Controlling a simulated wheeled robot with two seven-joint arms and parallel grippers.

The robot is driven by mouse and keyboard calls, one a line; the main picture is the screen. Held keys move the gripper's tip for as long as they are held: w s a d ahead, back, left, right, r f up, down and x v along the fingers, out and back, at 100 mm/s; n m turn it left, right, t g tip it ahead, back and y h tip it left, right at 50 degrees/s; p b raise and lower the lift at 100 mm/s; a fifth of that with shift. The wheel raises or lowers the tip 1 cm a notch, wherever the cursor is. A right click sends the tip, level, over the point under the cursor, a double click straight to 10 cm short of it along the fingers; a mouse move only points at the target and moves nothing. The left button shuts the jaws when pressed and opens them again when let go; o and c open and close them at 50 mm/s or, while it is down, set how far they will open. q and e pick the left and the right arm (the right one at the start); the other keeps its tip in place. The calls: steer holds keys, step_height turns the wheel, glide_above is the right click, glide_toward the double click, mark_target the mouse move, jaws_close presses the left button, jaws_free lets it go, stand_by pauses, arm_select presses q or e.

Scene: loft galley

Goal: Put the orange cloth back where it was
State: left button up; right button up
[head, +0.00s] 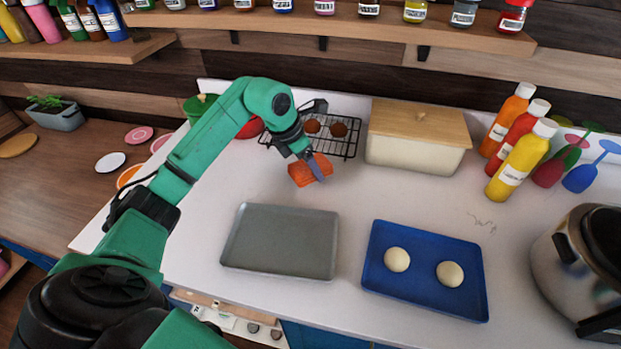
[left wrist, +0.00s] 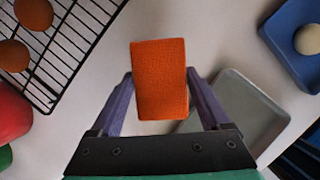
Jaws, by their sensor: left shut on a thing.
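The orange cloth (head: 304,172) is a small folded block in the head view, between the wire rack and the grey tray. My left gripper (head: 312,170) is shut on it. In the left wrist view the cloth (left wrist: 160,80) sits between the two purple fingers of my left gripper (left wrist: 160,100). The cloth appears to be held over the white counter; I cannot tell how high. My right gripper is not in view.
A black wire rack (head: 350,149) with brown balls stands behind the cloth. The grey tray (head: 281,240) is empty. A blue tray (head: 422,292) holds two pale dough balls. A lidded box (head: 415,155), bottles (head: 522,160) and a steel pot (head: 565,275) stand to the right.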

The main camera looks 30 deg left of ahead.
mark_target(309, 190)
arm_select(q)
step_height(309, 190, down, 6)
steer(key=shift+s+r+p, duration=0.1)
steer(key=shift+r+p, duration=0.15)
steer(key=shift+p, duration=0.3)
steer(key=shift+f, duration=0.4)
steer(key=o, duration=1)
steer(key=shift+r, duration=0.15)
steer(key=shift+a+r, duration=0.1)
steer(key=shift+r, duration=0.15)
steer(key=b+v, duration=0.2)
steer(key=v, duration=0.9)
steer(key=shift+s+b, duration=0.1)
steer(key=shift+b, duration=0.3)
steer(key=shift+r, duration=0.3)
